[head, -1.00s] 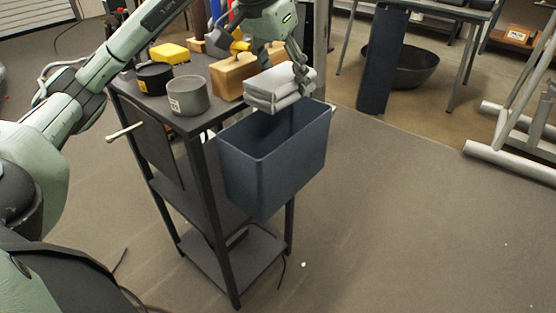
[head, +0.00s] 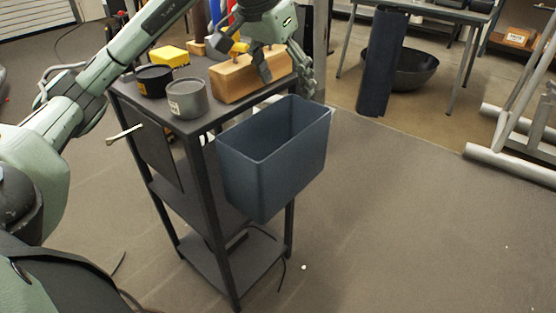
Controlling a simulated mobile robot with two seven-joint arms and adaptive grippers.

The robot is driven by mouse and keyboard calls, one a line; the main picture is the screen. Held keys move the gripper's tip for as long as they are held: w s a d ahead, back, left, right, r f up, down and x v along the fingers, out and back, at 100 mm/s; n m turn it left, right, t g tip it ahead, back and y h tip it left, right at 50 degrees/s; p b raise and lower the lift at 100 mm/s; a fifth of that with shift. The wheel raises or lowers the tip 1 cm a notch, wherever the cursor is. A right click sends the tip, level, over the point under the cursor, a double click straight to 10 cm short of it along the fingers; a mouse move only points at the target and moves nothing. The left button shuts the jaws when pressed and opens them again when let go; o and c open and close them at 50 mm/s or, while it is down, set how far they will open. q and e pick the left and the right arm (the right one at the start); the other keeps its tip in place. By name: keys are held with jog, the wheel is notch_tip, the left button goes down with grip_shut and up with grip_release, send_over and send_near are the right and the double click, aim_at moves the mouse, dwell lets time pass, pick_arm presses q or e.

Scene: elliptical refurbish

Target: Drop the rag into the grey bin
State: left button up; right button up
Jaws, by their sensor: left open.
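The grey bin (head: 270,165) is a dark blue-grey, open-topped box at the right side of the dark cart. My left gripper (head: 286,79) is open and empty, its fingers spread apart just above and behind the bin's far rim. I cannot make out the rag for certain. The upper inner walls of the bin show bare, but its floor is hidden by the near walls. A pale strip (head: 268,101) shows between the cart top and the bin's back rim; I cannot tell what it is. My right gripper is out of view.
The cart top (head: 222,118) holds a grey tin (head: 187,98), a black tin (head: 154,80), a yellow block (head: 170,55) and a wooden block (head: 245,80) near my left gripper. A black bowl (head: 405,72) lies on the floor behind. The floor right of the bin is clear.

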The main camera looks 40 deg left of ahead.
pick_arm(q)
jog(key=v, duration=1.2)
jog(key=shift+f, duration=0.1)
